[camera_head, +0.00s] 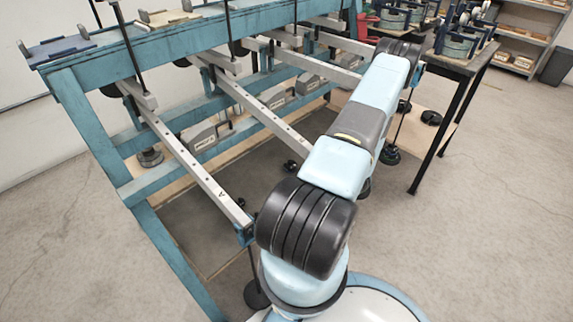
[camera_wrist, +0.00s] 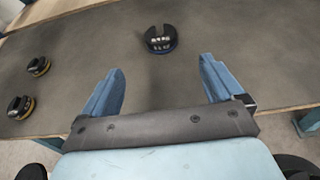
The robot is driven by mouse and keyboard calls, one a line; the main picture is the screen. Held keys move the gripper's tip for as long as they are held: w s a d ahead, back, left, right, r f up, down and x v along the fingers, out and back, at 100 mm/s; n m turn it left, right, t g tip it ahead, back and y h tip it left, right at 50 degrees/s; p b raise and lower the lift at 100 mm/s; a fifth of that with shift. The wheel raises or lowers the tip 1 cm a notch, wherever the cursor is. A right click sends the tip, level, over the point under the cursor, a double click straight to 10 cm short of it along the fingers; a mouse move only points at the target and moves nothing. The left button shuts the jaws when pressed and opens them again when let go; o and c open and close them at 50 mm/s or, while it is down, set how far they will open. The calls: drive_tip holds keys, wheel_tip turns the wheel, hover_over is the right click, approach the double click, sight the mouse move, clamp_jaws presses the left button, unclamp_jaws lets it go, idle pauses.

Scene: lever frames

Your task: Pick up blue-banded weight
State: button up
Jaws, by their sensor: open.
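The blue-banded weight (camera_wrist: 159,40) is a dark, slotted round disc with a blue rim and pale markings. It lies on a dark grey surface (camera_wrist: 215,30) at the top middle of the wrist view. My gripper (camera_wrist: 162,64) is open and empty, with its two blue fingers spread wide. The weight lies beyond the fingertips, roughly centred between them and apart from both. In the head view my arm reaches away to the back right, and its end and the weight are hidden there.
Two similar slotted weights with yellowish bands, one farther (camera_wrist: 38,66) and one nearer (camera_wrist: 20,107), lie at the left. The surface around the blue-banded weight is clear. In the head view, a blue frame (camera_head: 95,130) with long metal levers (camera_head: 190,160) stands left of my arm.

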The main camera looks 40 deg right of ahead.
approach(293, 166)
drive_tip(key=x, duration=0.4)
drive_tip(key=shift+w+a, duration=0.1)
drive_tip(key=shift+a, duration=0.1)
drive_tip(key=shift+x, duration=2.8)
drive_tip(key=shift+d+f, duration=0.15)
drive_tip(key=shift+f, duration=0.05)
drive_tip(key=shift+c, duration=0.2)
drive_tip(key=c, duration=1.3)
drive_tip(key=shift+o, duration=0.2)
drive_tip(key=shift+r, duration=0.1)
